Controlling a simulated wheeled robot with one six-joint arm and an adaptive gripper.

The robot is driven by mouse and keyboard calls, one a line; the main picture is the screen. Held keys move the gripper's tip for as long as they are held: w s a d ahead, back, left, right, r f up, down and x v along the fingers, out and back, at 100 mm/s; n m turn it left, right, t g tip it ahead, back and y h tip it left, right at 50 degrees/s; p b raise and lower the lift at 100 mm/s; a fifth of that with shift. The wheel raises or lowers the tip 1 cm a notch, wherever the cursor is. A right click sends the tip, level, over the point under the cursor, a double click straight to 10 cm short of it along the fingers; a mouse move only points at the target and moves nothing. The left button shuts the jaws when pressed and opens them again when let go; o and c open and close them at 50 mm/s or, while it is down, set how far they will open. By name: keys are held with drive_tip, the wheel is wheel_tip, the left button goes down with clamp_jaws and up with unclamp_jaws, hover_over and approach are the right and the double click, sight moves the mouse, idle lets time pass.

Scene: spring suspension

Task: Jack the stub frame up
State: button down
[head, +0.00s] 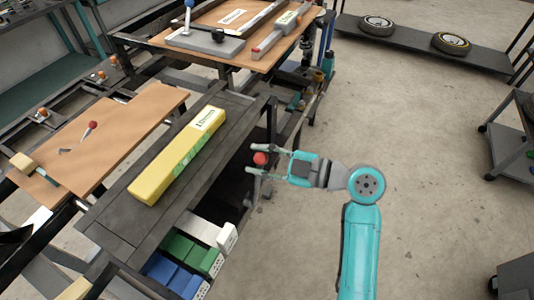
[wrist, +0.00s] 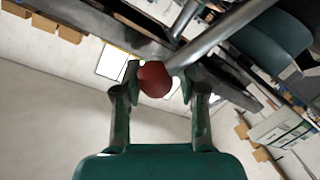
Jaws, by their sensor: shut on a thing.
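My gripper (head: 264,160) is at the right side of the dark bench in the head view. Its fingers are shut on a red ball knob (head: 260,158). In the wrist view the red knob (wrist: 154,79) sits between the fingertips, at the end of a grey metal lever (wrist: 225,38) that runs to the upper right. The lever looks like a jack handle. Its far end and the jack body are hard to make out. I cannot tell for certain which of the dark metal parts is the stub frame.
A long yellow box (head: 175,160) lies on the dark bench (head: 120,205). Blue and green bins (head: 185,255) stand at its near end. A wooden board (head: 110,140) is at left, and a workbench with tools (head: 235,40) is behind.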

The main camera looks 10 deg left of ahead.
drive_tip(key=s+n, duration=0.1)
drive_tip(key=s+a+n, duration=0.1)
drive_tip(key=s, duration=0.1)
drive_tip(key=shift+s+a, duration=0.1)
drive_tip(key=shift+s, duration=0.05)
drive_tip(key=shift+s+a+n+h, duration=0.15)
drive_tip(key=shift+s+n+h, duration=0.15)
drive_tip(key=shift+s+n, duration=0.2)
drive_tip(key=shift+f, duration=0.1)
drive_tip(key=c, duration=0.9)
unclamp_jaws()
drive_tip(key=shift+t, duration=0.4)
drive_tip(key=shift+o, duration=1.3)
drive_tip(key=shift+r, duration=0.2)
drive_tip(key=v, duration=1.2)
